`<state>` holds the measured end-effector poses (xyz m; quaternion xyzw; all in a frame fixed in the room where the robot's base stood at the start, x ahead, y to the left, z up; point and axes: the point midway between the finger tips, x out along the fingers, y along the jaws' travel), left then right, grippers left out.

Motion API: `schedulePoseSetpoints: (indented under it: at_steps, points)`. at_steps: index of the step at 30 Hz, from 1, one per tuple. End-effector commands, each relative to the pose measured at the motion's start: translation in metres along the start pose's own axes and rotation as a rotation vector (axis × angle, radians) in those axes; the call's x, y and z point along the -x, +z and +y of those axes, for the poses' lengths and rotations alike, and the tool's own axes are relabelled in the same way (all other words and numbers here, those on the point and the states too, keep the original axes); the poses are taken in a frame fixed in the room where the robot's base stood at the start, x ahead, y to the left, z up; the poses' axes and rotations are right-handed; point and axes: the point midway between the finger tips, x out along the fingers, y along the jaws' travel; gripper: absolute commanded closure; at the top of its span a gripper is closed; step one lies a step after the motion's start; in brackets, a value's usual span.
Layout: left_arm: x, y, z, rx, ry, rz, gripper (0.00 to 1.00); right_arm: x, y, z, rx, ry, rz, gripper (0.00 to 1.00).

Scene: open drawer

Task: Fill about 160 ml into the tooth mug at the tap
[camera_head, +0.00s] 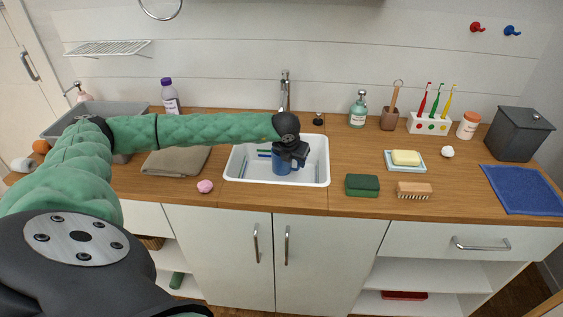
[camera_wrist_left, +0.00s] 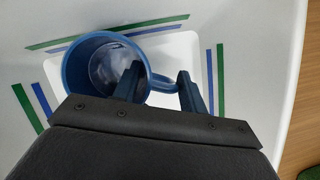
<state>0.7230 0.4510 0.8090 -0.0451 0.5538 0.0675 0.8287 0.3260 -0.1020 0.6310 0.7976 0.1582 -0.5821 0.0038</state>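The blue tooth mug (camera_head: 281,163) is in the white sink (camera_head: 325,165), below and in front of the tap (camera_head: 285,88). In the left wrist view the mug (camera_wrist_left: 72,72) shows its round opening, with something pale and glassy at the bottom; I cannot tell whether it is water. My left gripper (camera_head: 290,160) reaches down over the mug. Its fingers (camera_wrist_left: 160,82) sit either side of the mug's handle and near wall, one tip over the opening, and appear closed on it. I cannot tell whether the mug touches the sink floor. No stream shows at the tap. My right gripper is out of view.
A green sponge (camera_head: 362,185) and a brush (camera_head: 414,190) lie right of the sink, near a soap dish (camera_head: 405,166). A folded towel (camera_head: 176,161) and a pink lump (camera_head: 205,186) lie left. A soap bottle (camera_head: 358,109) and toothbrush holder (camera_head: 429,123) stand behind.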

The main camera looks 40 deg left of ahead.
Motion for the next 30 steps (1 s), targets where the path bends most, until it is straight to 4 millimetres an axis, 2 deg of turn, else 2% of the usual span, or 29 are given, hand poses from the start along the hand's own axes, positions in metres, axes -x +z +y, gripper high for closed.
schedulePoseSetpoints:
  at_steps: [1, 5, 20, 30]
  points:
    - [0.000, 0.000, 0.000, 0.000, 0.000, 0.000, 0.76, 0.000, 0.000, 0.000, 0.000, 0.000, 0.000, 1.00]
    - [0.000, 0.000, 0.000, 0.000, 0.000, 0.000, 1.00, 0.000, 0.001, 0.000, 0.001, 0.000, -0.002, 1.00]
    - [0.005, 0.002, 0.000, 0.000, -0.001, -0.001, 1.00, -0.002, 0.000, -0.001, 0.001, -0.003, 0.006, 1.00]
    - [0.025, 0.011, 0.000, 0.001, 0.000, -0.002, 1.00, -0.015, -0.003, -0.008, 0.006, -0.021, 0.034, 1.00]
